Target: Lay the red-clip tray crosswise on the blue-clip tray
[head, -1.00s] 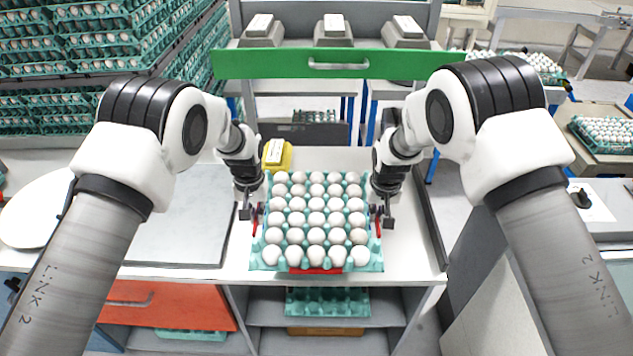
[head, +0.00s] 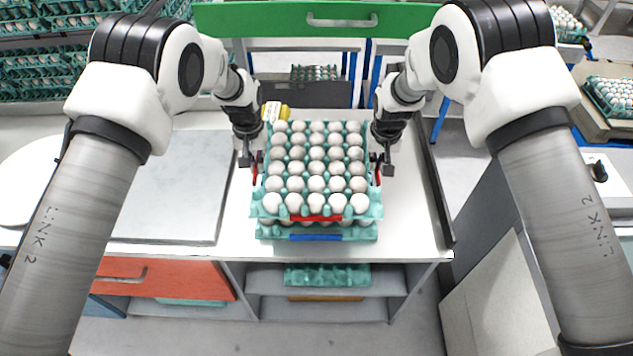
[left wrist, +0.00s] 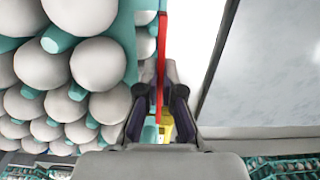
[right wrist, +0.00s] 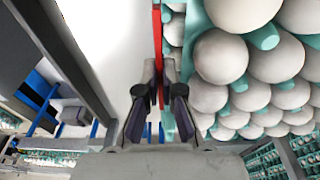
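The red-clip tray (head: 262,212), teal and full of white eggs, is in the middle of the head view, with a red clip on its front edge. The blue-clip tray (head: 268,233) lies directly below it on the worktop; only its front edge, blue clip and some eggs show. I cannot tell whether the trays touch. My left gripper (head: 254,170) is shut on the red strip at the upper tray's left side. My right gripper (head: 377,170) is shut on the red strip at its right side. Both red strips show between the fingers in the left wrist view (left wrist: 162,50) and right wrist view (right wrist: 157,45).
A yellow-based box (head: 283,113) stands behind the trays. A grey panel (head: 170,190) lies left on the white worktop (head: 410,225). A dark edge strip (head: 432,180) bounds the right. A green drawer front (head: 250,18) is at the back, and an orange drawer (head: 165,278) below.

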